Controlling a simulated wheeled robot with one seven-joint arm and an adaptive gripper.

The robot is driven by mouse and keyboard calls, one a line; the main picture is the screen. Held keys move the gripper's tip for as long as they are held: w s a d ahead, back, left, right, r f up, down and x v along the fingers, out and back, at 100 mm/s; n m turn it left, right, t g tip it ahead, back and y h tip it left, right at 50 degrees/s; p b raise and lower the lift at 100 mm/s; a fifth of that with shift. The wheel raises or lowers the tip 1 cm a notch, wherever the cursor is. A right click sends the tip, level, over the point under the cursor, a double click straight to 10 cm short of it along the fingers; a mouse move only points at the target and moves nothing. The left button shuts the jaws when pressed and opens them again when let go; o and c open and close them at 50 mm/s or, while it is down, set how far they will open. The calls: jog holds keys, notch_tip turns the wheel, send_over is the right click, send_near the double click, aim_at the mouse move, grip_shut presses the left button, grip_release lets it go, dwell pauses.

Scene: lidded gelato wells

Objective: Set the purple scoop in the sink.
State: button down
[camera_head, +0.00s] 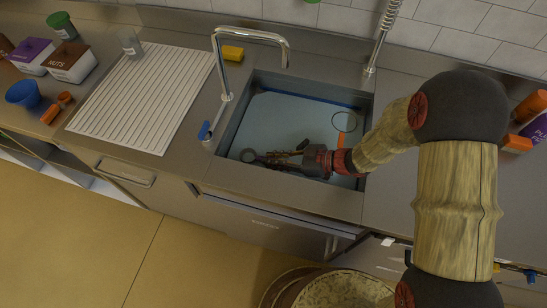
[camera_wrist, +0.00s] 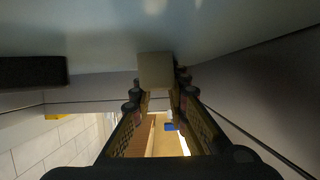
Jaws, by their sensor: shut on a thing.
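The sink (camera_head: 233,130) is a steel basin with a pale floor, in the middle of the head view. My gripper (camera_head: 272,158) is down inside it, near its front wall, with the fingers pointing left. A small dark, slightly purple round piece (camera_head: 248,156) shows just beyond the fingertips; it looks like the end of the purple scoop, but most of it is hidden. In the wrist view my gripper (camera_wrist: 157,92) is shut on a squarish, dull tan-looking end (camera_wrist: 156,70), whose colour is unclear in the shade. I cannot tell whether the scoop touches the sink floor.
A faucet (camera_head: 252,37) arches over the sink's back left, and a spray hose (camera_head: 380,40) stands at the back right. A ribbed drainboard (camera_head: 145,98) lies left, with a yellow sponge (camera_head: 232,53) behind. A ring (camera_head: 345,121) and an orange piece (camera_head: 343,141) show in the sink.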

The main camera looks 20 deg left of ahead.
jog(key=shift+f, duration=0.3)
jog(key=c, duration=1.7)
grip_release()
jog(key=shift+c, duration=0.2)
jog(key=shift+r, duration=0.25)
jog(key=p+v, duration=0.1)
jog(key=v, duration=0.2)
jog(key=p+v, duration=0.1)
jog(key=v, duration=0.3)
jog(key=shift+a+r+p, duration=0.15)
jog(key=shift+r+p, duration=0.2)
jog(key=shift+r, duration=0.05)
jog(key=shift+d, duration=0.4)
